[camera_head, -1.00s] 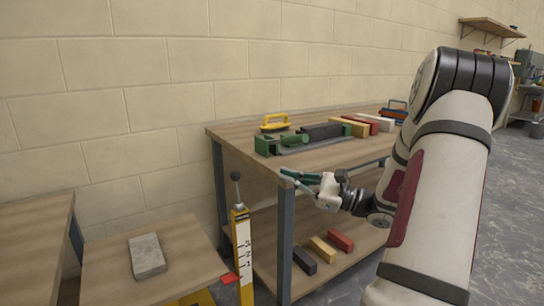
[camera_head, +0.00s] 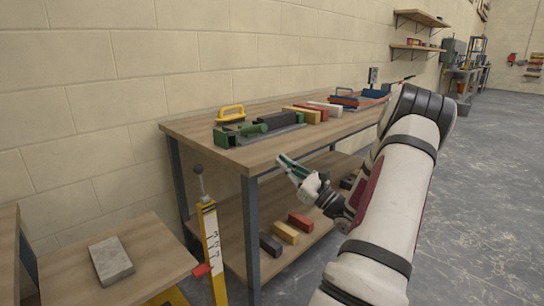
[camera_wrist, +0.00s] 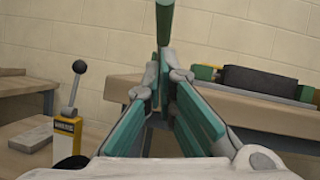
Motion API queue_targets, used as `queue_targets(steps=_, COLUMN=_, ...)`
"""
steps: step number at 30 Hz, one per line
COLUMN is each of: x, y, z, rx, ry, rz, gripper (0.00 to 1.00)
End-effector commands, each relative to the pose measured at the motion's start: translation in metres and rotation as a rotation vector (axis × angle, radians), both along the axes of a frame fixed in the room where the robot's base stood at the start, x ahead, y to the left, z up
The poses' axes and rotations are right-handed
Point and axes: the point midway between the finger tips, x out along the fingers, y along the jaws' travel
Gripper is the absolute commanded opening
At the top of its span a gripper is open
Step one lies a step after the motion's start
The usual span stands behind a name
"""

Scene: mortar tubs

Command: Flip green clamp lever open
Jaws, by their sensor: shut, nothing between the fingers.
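The green clamp (camera_head: 226,136) sits near the left front of the workbench top, with its green lever (camera_head: 252,130) lying low toward the right. A dark block (camera_head: 276,119) lies behind the lever. My gripper (camera_head: 281,158) is in front of the bench's front edge, to the right of the clamp and apart from it. Its teal fingers are shut and empty. There the bench top is at the right, with green end pieces and the dark block (camera_wrist: 262,80); the lever cannot be made out.
A yellow-handled float (camera_head: 230,114), several coloured blocks and a blue-orange tool (camera_head: 357,97) share the workbench (camera_head: 215,155). Blocks lie on the lower shelf. A yellow post with a ball-topped lever (camera_head: 211,240) stands at the left, near a grey slab (camera_head: 111,260) on a low table.

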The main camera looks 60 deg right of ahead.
Motion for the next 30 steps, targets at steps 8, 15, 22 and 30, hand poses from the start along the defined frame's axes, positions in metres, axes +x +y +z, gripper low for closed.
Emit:
queue_targets(steps=8, x=0.042, y=-0.002, z=0.019, rx=-0.004, ry=-0.001, rz=0.003, gripper=0.0)
queue_targets(steps=15, x=0.072, y=-0.005, z=0.034, rx=-0.003, ry=0.0, rz=0.002, gripper=0.0)
queue_targets(steps=22, x=0.082, y=-0.006, z=0.039, rx=-0.001, ry=0.0, rz=0.0, gripper=0.0)
queue_targets(steps=30, x=0.082, y=-0.006, z=0.04, rx=-0.001, ry=0.0, rz=0.0, gripper=0.0)
